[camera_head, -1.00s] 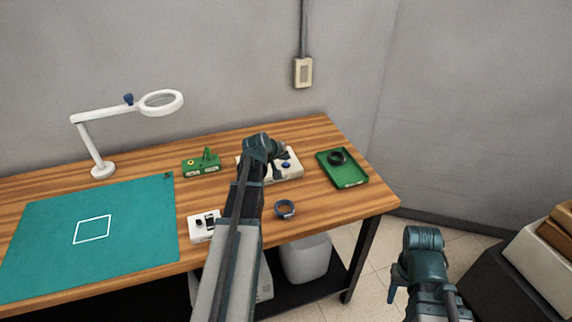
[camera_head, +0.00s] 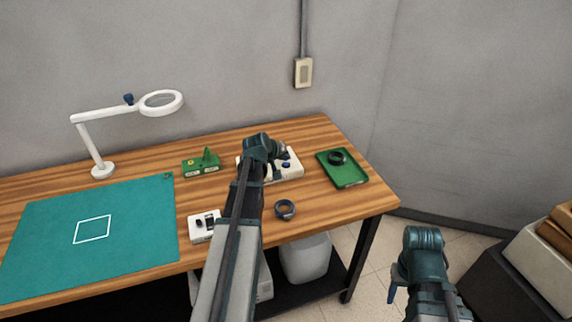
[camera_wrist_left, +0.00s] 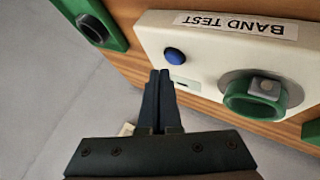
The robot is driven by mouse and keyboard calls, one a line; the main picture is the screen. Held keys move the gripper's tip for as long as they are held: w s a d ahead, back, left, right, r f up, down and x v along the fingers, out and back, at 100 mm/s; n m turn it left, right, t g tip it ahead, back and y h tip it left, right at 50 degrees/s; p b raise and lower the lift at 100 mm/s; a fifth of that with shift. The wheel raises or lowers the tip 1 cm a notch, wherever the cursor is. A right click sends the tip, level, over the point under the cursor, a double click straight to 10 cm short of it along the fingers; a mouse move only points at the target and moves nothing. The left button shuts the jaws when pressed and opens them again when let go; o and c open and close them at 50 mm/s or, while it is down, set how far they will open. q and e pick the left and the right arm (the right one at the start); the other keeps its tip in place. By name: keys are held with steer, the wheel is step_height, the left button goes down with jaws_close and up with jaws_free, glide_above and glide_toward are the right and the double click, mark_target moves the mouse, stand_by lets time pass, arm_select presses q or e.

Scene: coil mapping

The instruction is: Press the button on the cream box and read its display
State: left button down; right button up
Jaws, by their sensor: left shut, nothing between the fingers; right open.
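The cream box (camera_head: 295,167) stands on the bench, partly hidden behind my left arm in the head view. In the left wrist view the cream box (camera_wrist_left: 215,60) has an upside-down "BAND TEST" label (camera_wrist_left: 235,24), a blue button (camera_wrist_left: 175,56) and a green ring-shaped part (camera_wrist_left: 255,97) around a grey post. A small pale window (camera_wrist_left: 184,84) sits beside the button, partly hidden by my fingers; no reading is legible. My left gripper (camera_wrist_left: 160,73) is shut and empty, its tips near the button, apart from it in the picture. My right gripper (camera_head: 392,292) is open, low beside the bench.
A green tray (camera_head: 353,178) with a dark ring (camera_head: 337,158) lies right of the box. Another dark ring (camera_head: 285,209) lies in front. A white device (camera_head: 201,228), green fixture (camera_head: 202,166), teal mat (camera_head: 130,250) and magnifier lamp (camera_head: 162,103) are to the left.

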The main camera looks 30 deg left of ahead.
mark_target(285, 167)
arm_select(q)
steer(key=shift+f+b, duration=0.45)
steer(key=shift+f+b, duration=0.35)
steer(key=shift+b, duration=0.05)
stand_by(0.7)
stand_by(0.4)
steer(key=shift+r+p, duration=0.85)
step_height(285, 167, up, 5)
steer(key=p, duration=0.5)
